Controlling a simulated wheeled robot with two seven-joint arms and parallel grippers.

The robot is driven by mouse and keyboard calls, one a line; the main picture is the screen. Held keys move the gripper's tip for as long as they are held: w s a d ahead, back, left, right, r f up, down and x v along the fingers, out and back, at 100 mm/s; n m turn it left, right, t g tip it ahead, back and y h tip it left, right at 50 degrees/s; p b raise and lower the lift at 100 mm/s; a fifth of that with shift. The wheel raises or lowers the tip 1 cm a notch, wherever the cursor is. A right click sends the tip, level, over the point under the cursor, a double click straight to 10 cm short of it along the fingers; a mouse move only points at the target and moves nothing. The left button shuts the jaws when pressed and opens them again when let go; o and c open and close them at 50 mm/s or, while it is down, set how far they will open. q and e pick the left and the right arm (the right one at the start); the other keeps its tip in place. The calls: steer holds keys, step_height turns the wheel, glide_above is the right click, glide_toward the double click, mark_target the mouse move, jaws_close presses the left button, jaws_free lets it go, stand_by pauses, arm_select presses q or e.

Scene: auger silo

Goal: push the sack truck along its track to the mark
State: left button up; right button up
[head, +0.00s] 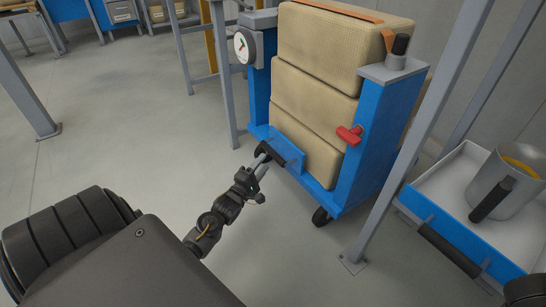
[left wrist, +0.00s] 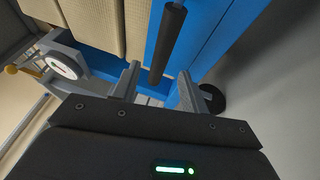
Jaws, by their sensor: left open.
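The sack truck (head: 357,150) stands at the upper middle of the head view, a blue frame on dark wheels with stacked tan sacks (head: 312,105). A black bar handle (head: 271,154) sits on its low blue front panel; the bar also shows in the left wrist view (left wrist: 171,40). My left gripper (head: 259,163) is open at this handle. In the left wrist view, its two grey fingers (left wrist: 160,78) stand either side of the line of the bar's near end; I cannot tell whether they touch it. I can make out no track or mark.
A round dial (head: 244,47) sits at the truck's upper left, and a red knob (head: 349,134) on its right post. Grey posts (head: 421,130) stand close on both sides.

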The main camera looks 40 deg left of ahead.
mark_target(273, 153)
arm_select(q)
steer(key=w+b, duration=0.1)
steer(key=w, duration=0.2)
steer(key=w+b, duration=0.1)
steer(key=w, duration=0.1)
steer(key=shift+w+a+r+b, duration=0.25)
steer(key=shift+w+r+b, duration=0.05)
steer(key=shift+w, duration=0.05)
steer(key=shift+w+r, duration=0.25)
steer(key=shift+w, duration=0.25)
jaws_close()
